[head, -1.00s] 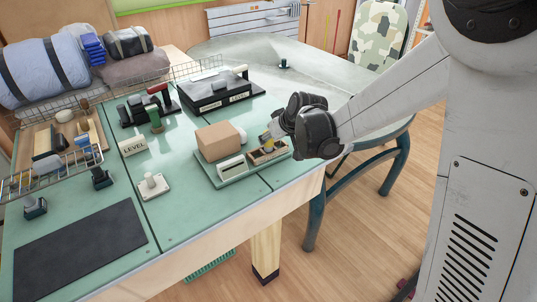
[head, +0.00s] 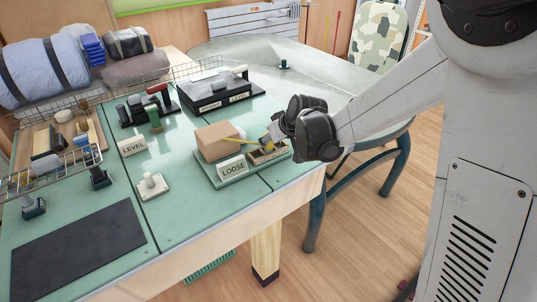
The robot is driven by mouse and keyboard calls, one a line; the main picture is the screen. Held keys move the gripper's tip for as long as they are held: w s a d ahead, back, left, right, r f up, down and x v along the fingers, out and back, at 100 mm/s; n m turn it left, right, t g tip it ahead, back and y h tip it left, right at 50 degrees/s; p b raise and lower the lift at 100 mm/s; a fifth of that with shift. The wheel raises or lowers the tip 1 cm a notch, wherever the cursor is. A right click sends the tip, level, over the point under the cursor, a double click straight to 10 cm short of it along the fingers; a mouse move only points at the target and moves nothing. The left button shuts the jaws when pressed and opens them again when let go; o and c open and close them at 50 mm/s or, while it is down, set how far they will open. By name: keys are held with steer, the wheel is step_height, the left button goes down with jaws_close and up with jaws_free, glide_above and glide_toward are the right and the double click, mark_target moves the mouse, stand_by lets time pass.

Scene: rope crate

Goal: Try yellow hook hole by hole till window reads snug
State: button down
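A green board (head: 240,177) on the table carries a tan box (head: 215,141), a white window (head: 233,168) that reads LOOSE, and a small brown piece with darker openings (head: 282,150). A thin yellow strand (head: 237,141) runs from the tan box to my gripper (head: 267,142). My gripper is low over the brown piece, its fingertips around the yellow end, which seems to be the yellow hook. The hook's tip is hidden, so I cannot tell which hole it is in or whether it touches one.
A LEVEL sign (head: 133,146) and a white knob on a plate (head: 152,186) stand to the left. Behind is a black case (head: 221,95) with a LEVEL label. A dark mat (head: 78,249) lies at front left. Wire racks (head: 60,172) stand on the left.

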steer(key=shift+f, duration=0.2)
steer(key=c, duration=1.3)
jaws_free()
steer(key=shift+o, duration=0.2)
steer(key=v, duration=1.2)
